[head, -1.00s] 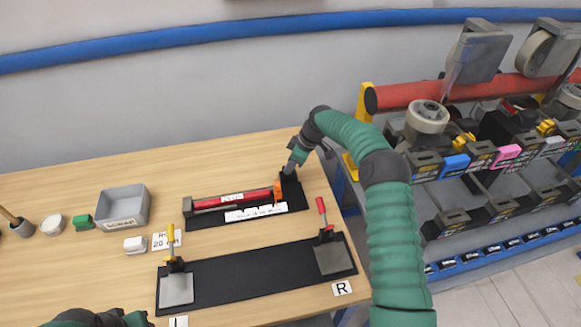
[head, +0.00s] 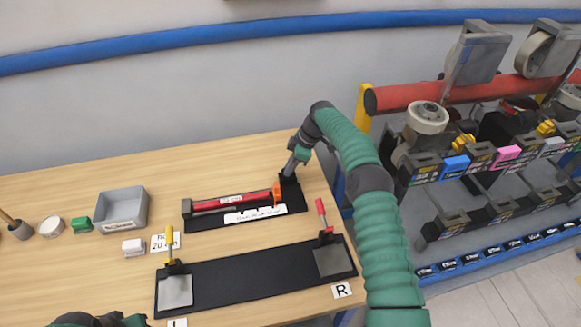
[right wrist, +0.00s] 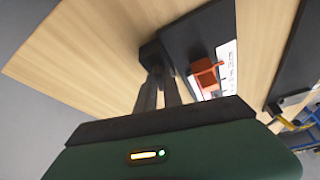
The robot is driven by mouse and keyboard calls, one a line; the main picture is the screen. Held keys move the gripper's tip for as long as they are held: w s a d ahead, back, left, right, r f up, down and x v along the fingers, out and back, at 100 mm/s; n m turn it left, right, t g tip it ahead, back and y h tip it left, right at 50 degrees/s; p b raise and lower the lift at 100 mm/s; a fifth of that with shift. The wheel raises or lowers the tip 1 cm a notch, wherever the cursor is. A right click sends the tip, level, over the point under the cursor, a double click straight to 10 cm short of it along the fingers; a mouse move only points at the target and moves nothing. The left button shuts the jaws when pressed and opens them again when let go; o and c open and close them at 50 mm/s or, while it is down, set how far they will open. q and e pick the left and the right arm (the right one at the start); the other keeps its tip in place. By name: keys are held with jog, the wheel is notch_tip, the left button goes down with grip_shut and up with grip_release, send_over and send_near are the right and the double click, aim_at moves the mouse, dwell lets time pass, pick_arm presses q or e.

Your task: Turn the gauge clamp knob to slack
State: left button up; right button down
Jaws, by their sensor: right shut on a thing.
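The gauge (head: 231,201) is a red bar on a black base at the back of the table, with an orange slider (head: 277,192) near its right end. The slider also shows in the right wrist view (right wrist: 205,77). My right gripper (head: 287,173) points down at the base's right end. In the right wrist view its fingers (right wrist: 157,68) are shut on a dark knob (right wrist: 153,50), which they mostly hide. Which way the knob is turned cannot be told. Only a green part of my left arm shows at the bottom left; its fingers are out of view.
A black plate (head: 240,275) with a yellow-handled clamp (head: 170,245) and a red-handled clamp (head: 322,215) lies in front of the gauge. A grey bin (head: 122,222) and small containers stand at left. A rack of wheeled cars (head: 480,170) stands at right.

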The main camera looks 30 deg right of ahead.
jog(key=c, duration=1.8)
grip_release()
jog(key=shift+w+a, duration=0.1)
jog(key=shift+c, duration=0.2)
jog(key=o, duration=0.4)
jog(key=shift+w+f, duration=0.15)
jog(key=shift+w, duration=0.05)
jog(key=shift+c, duration=0.2)
jog(key=shift+s, duration=0.1)
jog(key=shift+s+r, duration=0.1)
jog(key=shift+r, duration=0.25)
jog(key=p+v, duration=0.3)
jog(key=v, duration=1.3)
jog(key=shift+w, duration=0.25)
jog(key=shift+o, duration=0.2)
